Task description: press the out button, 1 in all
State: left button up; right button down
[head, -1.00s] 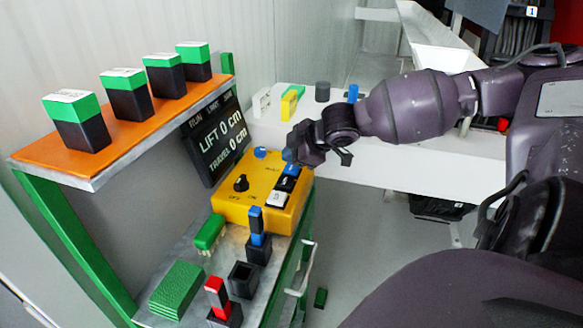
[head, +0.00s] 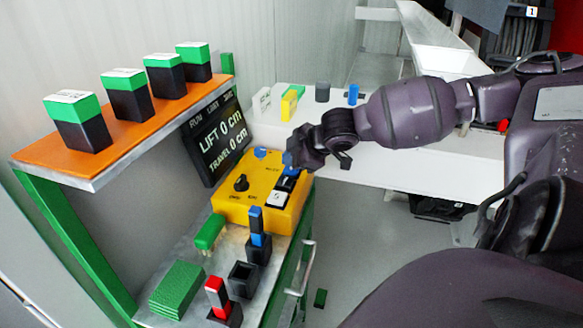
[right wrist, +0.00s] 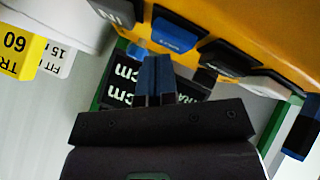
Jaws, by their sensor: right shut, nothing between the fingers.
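The yellow control box (head: 240,212) stands on the bench, with a row of push buttons along its right side, a black knob (head: 241,182) and a blue round part (head: 261,153). A white button (head: 277,199) and a black button (head: 286,184) show in the row. In the right wrist view a blue button (right wrist: 175,36) and a dark button (right wrist: 230,57) show. I cannot read which is the out button. My right gripper (head: 289,160) is shut and empty, its tips close to the far end of the row; contact cannot be told. My left gripper is not in view.
A display (head: 215,140) reads LIFT 0 cm and TRAVEL 0 cm. An orange shelf (head: 125,140) holds several green-and-black blocks. Blue and red levers (head: 257,226) stand in front of the box. A white bench (head: 400,165) lies behind my right arm.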

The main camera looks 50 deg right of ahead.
aim_at(291, 169)
jog(key=shift+f, duration=0.45)
dwell(0.5)
dwell(0.3)
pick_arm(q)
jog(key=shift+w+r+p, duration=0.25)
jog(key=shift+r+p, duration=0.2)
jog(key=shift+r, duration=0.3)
pick_arm(e)
jog(key=shift+r, duration=0.95)
jog(key=shift+r+p, duration=0.75)
jog(key=shift+r, duration=0.7)
jog(key=shift+r+p, duration=0.7)
jog(key=shift+r, duration=0.45)
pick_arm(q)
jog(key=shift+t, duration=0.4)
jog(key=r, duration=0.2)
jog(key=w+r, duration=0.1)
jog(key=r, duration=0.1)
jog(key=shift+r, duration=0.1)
pick_arm(e)
jog(key=shift+f, duration=0.1)
jog(key=shift+s, duration=0.1)
